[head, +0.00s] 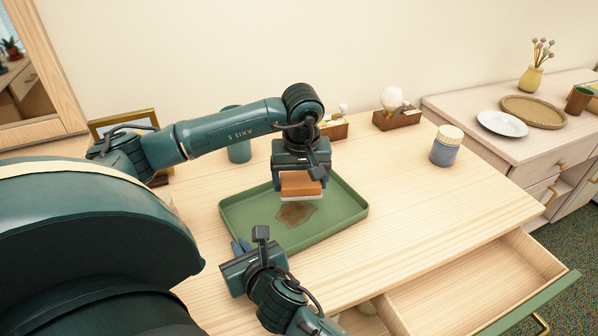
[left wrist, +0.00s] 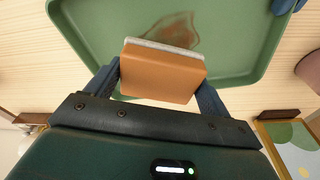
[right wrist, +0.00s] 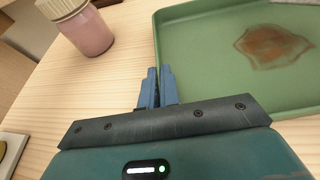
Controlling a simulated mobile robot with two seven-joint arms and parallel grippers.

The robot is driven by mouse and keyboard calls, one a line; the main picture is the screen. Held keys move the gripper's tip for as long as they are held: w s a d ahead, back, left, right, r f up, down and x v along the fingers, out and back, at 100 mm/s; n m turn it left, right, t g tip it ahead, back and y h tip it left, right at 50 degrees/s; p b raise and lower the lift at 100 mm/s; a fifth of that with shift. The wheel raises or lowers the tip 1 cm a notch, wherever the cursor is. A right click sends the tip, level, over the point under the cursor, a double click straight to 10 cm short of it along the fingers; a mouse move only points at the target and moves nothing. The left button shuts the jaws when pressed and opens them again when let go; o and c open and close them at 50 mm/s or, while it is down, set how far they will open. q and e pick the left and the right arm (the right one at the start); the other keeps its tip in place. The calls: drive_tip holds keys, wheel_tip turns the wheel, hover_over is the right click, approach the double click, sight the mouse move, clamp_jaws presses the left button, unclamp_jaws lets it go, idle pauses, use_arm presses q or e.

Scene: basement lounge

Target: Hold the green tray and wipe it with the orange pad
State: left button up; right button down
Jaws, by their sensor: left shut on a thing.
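The green tray (head: 345,213) lies flat on the wooden table and has a brown stain (head: 295,212) on its floor. My left gripper (head: 301,180) is shut on the orange pad (head: 299,187), which has a pale underside. It holds the pad over the tray, beside the stain's far edge; whether the pad touches the tray I cannot tell. My right gripper (head: 240,246) is at the tray's near-left edge. In the right wrist view its blue fingers (right wrist: 157,85) are close together on either side of the tray's rim (right wrist: 157,45).
A jar with a pale lid (head: 446,147) stands right of the tray. A green cup (head: 239,150), small wooden boxes (head: 397,118) and a picture frame (head: 124,124) are behind it. An open drawer (head: 475,290) sticks out at the front right.

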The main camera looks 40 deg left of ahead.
sight(298, 211)
use_arm(q)
wheel_tip(298, 211, down, 6)
drive_tip(key=shift+r, duration=0.1)
drive_tip(key=shift+s+a+f, duration=0.2)
drive_tip(key=shift+s+a, duration=0.05)
drive_tip(key=shift+s, duration=0.5)
drive_tip(key=shift+s+a, duration=0.3)
drive_tip(key=shift+s, duration=0.65)
drive_tip(key=shift+w+d, duration=0.25)
drive_tip(key=shift+w, duration=0.45)
drive_tip(key=shift+w+d, duration=0.25)
drive_tip(key=shift+w, duration=0.45)
drive_tip(key=shift+w+r, duration=0.15)
drive_tip(key=shift+r, duration=0.65)
drive_tip(key=shift+w+r, duration=0.15)
drive_tip(key=shift+r, duration=3.15)
drive_tip(key=shift+d+f, duration=0.1)
drive_tip(key=shift+f, duration=0.05)
